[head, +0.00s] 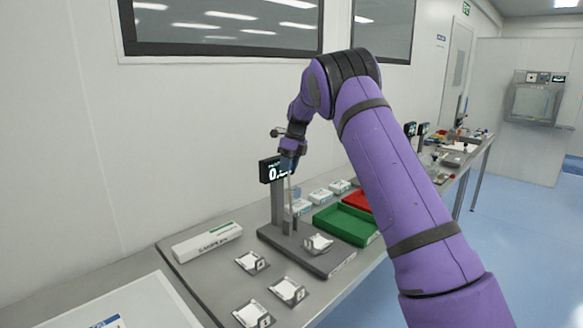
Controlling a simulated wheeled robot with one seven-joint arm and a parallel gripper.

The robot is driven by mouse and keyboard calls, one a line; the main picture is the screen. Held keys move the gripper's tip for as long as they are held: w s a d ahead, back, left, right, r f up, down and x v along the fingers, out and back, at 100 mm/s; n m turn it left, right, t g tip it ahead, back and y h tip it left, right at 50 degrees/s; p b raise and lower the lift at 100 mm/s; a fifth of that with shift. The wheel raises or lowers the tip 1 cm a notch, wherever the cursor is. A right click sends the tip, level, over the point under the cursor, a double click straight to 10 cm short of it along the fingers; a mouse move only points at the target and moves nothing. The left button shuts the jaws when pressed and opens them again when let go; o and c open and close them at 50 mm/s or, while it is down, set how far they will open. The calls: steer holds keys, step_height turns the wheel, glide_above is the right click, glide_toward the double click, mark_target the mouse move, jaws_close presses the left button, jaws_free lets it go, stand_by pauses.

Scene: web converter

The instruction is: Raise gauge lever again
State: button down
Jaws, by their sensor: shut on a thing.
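The thickness gauge (278,212) stands on the bench, with a grey base (312,261), an upright post and a dark display (270,170) showing a partly hidden reading that starts with 0. My gripper (288,168) is at the top of the gauge, beside the display, pointing down. It is shut on the gauge lever, which the gripper hides, so the lever's position cannot be told. A thin rod (290,190) shows below the gripper. A small white sample in a holder (318,243) sits on the gauge base.
Several sample holders (287,290) lie in front of the gauge. A long white box (207,241) lies at left. A green tray (345,224) and a red tray (357,200) are to the right, with small white boxes (320,196) behind. The wall is close behind.

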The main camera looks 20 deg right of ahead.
steer(key=shift+w+a, duration=0.1)
steer(key=shift+w, duration=0.15)
steer(key=c, duration=0.8)
jaws_free()
steer(key=v, duration=1)
steer(key=shift+r, duration=0.4)
